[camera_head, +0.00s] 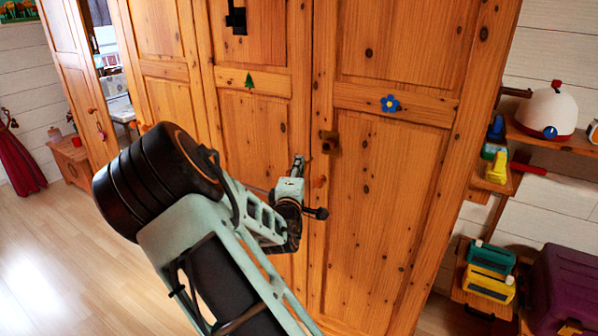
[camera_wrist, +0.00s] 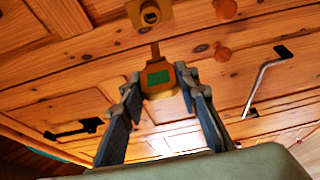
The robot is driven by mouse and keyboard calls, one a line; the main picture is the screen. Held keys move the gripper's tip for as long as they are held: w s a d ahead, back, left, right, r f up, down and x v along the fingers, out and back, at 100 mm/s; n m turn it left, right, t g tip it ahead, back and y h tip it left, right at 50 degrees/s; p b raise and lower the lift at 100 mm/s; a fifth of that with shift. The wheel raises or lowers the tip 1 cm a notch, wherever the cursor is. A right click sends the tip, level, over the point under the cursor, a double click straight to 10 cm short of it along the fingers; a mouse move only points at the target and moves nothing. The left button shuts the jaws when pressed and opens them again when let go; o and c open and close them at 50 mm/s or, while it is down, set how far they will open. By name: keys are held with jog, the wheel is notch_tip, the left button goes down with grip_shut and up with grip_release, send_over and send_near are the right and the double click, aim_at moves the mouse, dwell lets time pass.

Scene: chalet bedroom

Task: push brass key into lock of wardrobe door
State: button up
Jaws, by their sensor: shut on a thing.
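The wardrobe (camera_head: 250,120) has pine doors. A brass lock (camera_head: 329,141) sits on the right door near its left edge. In the wrist view the lock (camera_wrist: 150,13) is at the top, its round dark keyhole facing me. My gripper (camera_wrist: 160,84) is shut on the brass key (camera_wrist: 156,52), holding its wide head, which bears a green square, between both fingers. The key's shaft points up the picture toward the lock, its tip just below the lock and seemingly apart from it. In the head view my gripper (camera_head: 296,168) is below left of the lock; the key is hard to make out there.
Wooden knobs (camera_wrist: 222,53) stand out beside the lock. A dark handle (camera_head: 236,18) is on the door to the left. Right of the wardrobe are shelves with a white-and-red helmet-like thing (camera_head: 546,108), toys and a purple case (camera_head: 565,275). The floor at left is clear.

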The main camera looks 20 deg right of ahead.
aim_at(312, 160)
jog(key=w+d+b, duration=0.3)
jog(key=w+d, duration=0.2)
jog(key=d, duration=0.1)
jog(key=shift+d, duration=0.3)
jog(key=shift+a, duration=0.15)
dwell(0.4)
